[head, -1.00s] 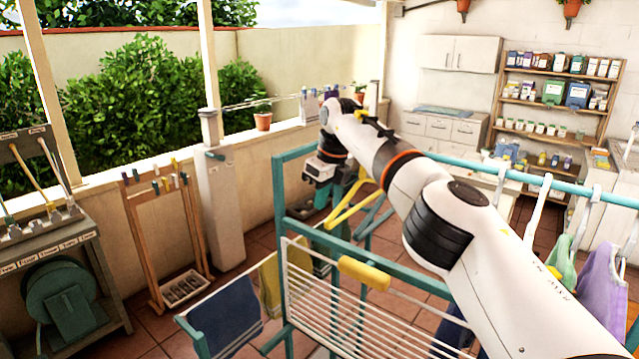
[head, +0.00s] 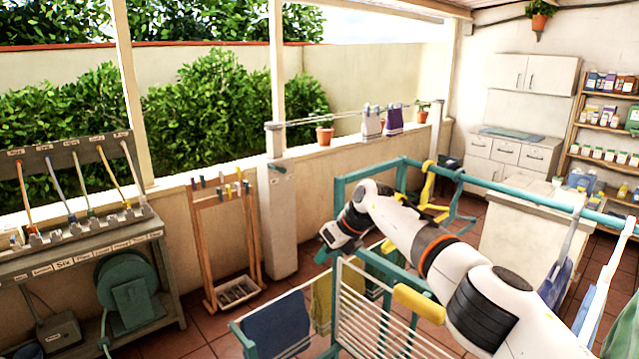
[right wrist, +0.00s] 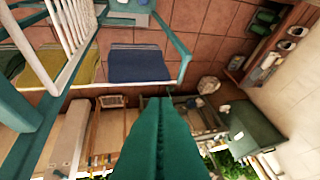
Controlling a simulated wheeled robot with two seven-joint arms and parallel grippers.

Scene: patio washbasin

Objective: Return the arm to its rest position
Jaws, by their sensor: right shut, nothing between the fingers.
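My right arm reaches from the lower right across the drying rack in the head view. Its gripper (head: 325,243) is at the left end of the arm, left of the rack's teal frame (head: 340,190), with nothing held. In the right wrist view the teal fingers (right wrist: 160,105) lie together, shut and empty. A yellow hanger (head: 428,190) hangs on the teal rail behind the arm, apart from the gripper. My left gripper is in neither view.
The white wire rack (head: 375,325) with a blue cloth (head: 276,328) and a yellow cloth (head: 322,303) stands below the arm. A wooden stand (head: 225,235) and a tool bench (head: 75,255) are to the left. Tiled floor shows between them.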

